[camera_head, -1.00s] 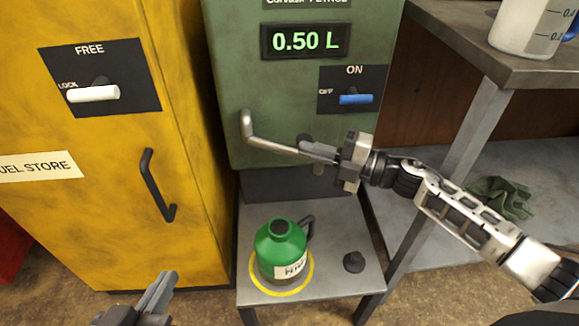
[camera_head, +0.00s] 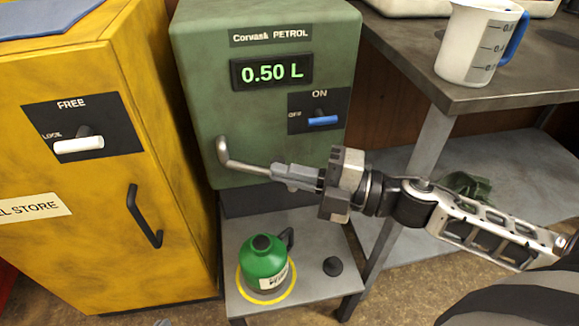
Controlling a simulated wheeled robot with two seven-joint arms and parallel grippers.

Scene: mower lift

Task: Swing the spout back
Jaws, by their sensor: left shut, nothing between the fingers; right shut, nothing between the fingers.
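The metal spout (camera_head: 243,167) is a bent pipe at the lower front of the green petrol pump (camera_head: 197,95). It runs leftward from my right gripper to an upturned bend at the pump's lower left. My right gripper (camera_head: 275,172) is shut, its fingers pointing left at the pipe's right part. They overlap the pipe in the picture; I cannot tell whether they touch. The spout's mount is hidden behind the gripper. My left gripper (camera_head: 162,322) shows only as a tip at the bottom edge.
A green can (camera_head: 264,258) stands in a yellow ring on the low grey stand (camera_head: 320,285), with a black cap (camera_head: 333,266) beside it. The yellow fuel store (camera_head: 110,220) is left. A bench (camera_head: 450,85) with a measuring jug (camera_head: 478,45) is right.

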